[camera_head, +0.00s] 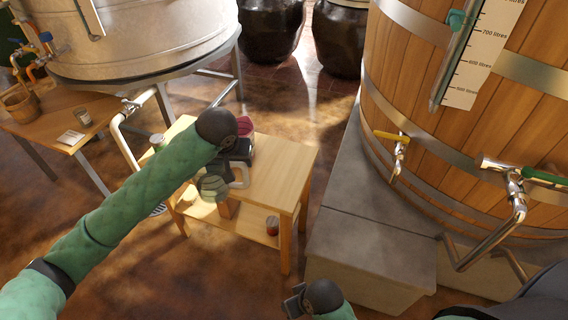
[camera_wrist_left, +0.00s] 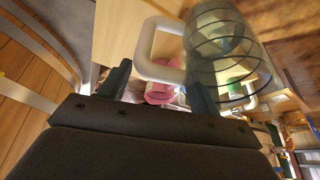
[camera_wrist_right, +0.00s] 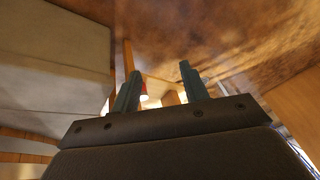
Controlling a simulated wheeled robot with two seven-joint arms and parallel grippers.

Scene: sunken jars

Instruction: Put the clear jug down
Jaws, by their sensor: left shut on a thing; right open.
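The clear jug (camera_head: 213,186), with dark rings around its body and a white handle (camera_head: 240,176), is at the small wooden table. In the left wrist view the jug (camera_wrist_left: 222,50) is at the upper right and its handle (camera_wrist_left: 148,45) reaches between the fingers. My left gripper (camera_head: 238,160) is shut on the handle, and its fingers also show in the left wrist view (camera_wrist_left: 160,85). I cannot tell whether the jug's base touches the tabletop (camera_head: 285,165). My right gripper (camera_head: 293,302) is open and empty, low in front of the table; its fingers show in the right wrist view (camera_wrist_right: 158,90).
A pink object (camera_head: 244,126) is at the table's back edge, partly hidden by my arm. A small jar (camera_head: 157,140) is at the table's left. The tabletop's right side is clear. Stone blocks (camera_head: 370,250) and a wooden vat (camera_head: 450,100) stand right.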

